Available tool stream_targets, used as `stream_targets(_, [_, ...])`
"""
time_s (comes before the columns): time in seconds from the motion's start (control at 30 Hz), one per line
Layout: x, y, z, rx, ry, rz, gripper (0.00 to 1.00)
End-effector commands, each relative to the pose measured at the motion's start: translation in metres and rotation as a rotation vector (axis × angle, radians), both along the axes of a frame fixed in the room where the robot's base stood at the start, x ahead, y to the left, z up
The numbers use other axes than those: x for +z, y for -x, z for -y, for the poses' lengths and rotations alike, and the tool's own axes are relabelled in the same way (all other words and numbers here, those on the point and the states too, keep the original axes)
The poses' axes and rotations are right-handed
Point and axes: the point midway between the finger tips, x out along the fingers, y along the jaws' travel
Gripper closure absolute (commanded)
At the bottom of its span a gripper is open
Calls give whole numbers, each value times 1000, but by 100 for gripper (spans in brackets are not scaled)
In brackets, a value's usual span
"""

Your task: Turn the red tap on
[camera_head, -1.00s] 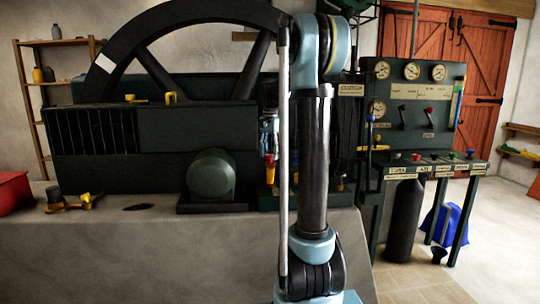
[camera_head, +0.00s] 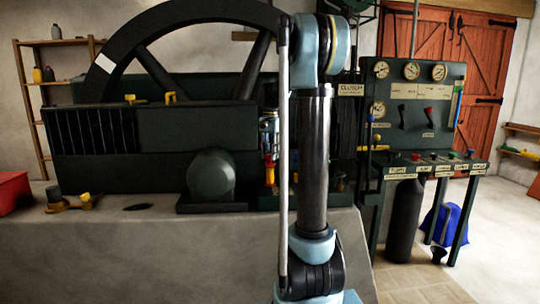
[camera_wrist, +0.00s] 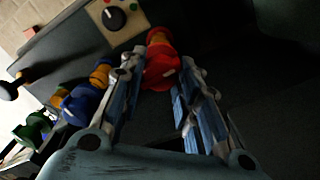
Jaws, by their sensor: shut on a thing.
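The red tap (camera_wrist: 160,66) shows at the upper middle of the wrist view, with its red handle on an orange-yellow part. My gripper (camera_wrist: 163,78) has one finger on each side of the red handle and is shut on it. The fingers hide the handle's sides, and how far it is turned is hard to tell. In the head view, my arm stands in front of this area. A red and yellow tap-like part (camera_head: 269,174) shows just left of the arm; my gripper is mostly hidden there.
In the wrist view, a blue tap (camera_wrist: 82,104) and a green tap (camera_wrist: 35,128) stand left of the gripper. A black knob (camera_wrist: 115,17) sits on a pale plate above. In the head view, a gauge panel (camera_head: 418,92) stands right of the dark engine (camera_head: 185,128).

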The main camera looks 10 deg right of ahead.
Motion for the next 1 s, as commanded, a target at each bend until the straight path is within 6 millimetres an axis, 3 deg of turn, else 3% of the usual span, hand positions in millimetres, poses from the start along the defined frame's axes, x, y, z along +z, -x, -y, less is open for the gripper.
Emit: stream_targets(1.0, [0,-1,0,904,-1,2,94])
